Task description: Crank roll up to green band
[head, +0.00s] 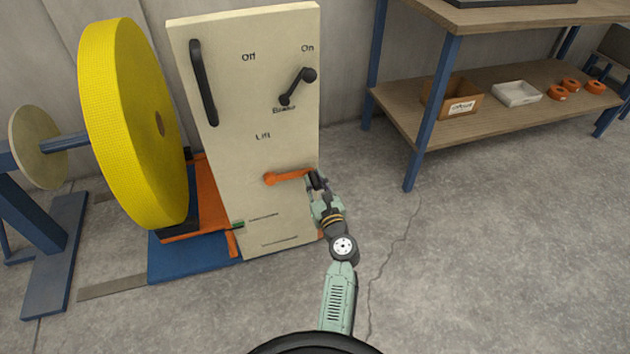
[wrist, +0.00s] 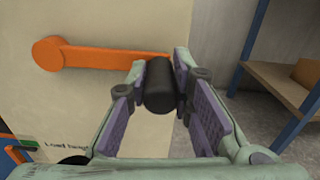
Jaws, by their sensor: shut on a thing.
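The big yellow roll (head: 125,125) stands upright at the left in the head view, above an orange and blue lift base. The orange crank arm (head: 285,177) is on the front of the cream cabinet (head: 235,120), below the word Lift, and points right. It also shows in the wrist view (wrist: 90,54). My gripper (head: 317,184) is shut on the crank's black handle (wrist: 159,85), which sits between the two fingers. A small green band (head: 237,224) shows at the cabinet's lower left edge, with an orange pointer (head: 231,243) just below it.
The cabinet also carries a long black handle (head: 203,82) and a black lever (head: 297,87) near On and Brake labels. A wooden workbench (head: 480,118) with a cardboard box (head: 452,98), white tray (head: 516,93) and orange rolls stands right. The floor between is clear.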

